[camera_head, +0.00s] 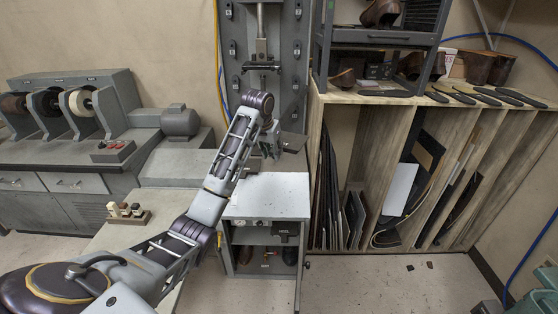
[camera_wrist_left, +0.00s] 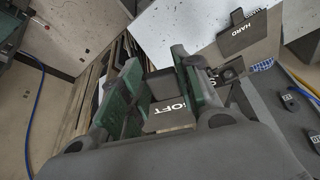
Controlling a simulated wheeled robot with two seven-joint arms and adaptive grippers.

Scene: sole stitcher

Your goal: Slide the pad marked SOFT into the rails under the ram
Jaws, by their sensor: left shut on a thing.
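My left gripper (camera_head: 272,140) is at the press, below the ram (camera_head: 262,52), over the back of the white-topped stand (camera_head: 265,195). In the left wrist view its two green fingers (camera_wrist_left: 160,78) are shut on a grey pad marked SOFT (camera_wrist_left: 170,115), whose lettering shows between and below them. A grey plate marked HARD (camera_wrist_left: 250,45) lies beyond the fingers at the upper right. My right gripper is not in view.
The stand's open cabinet holds shoes below. A wooden rack (camera_head: 365,160) with upright sheets stands to the right, under a grey shelf (camera_head: 375,38). A grinding machine (camera_head: 75,105) stands at the left. A small block with stamps (camera_head: 128,213) sits near my left forearm.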

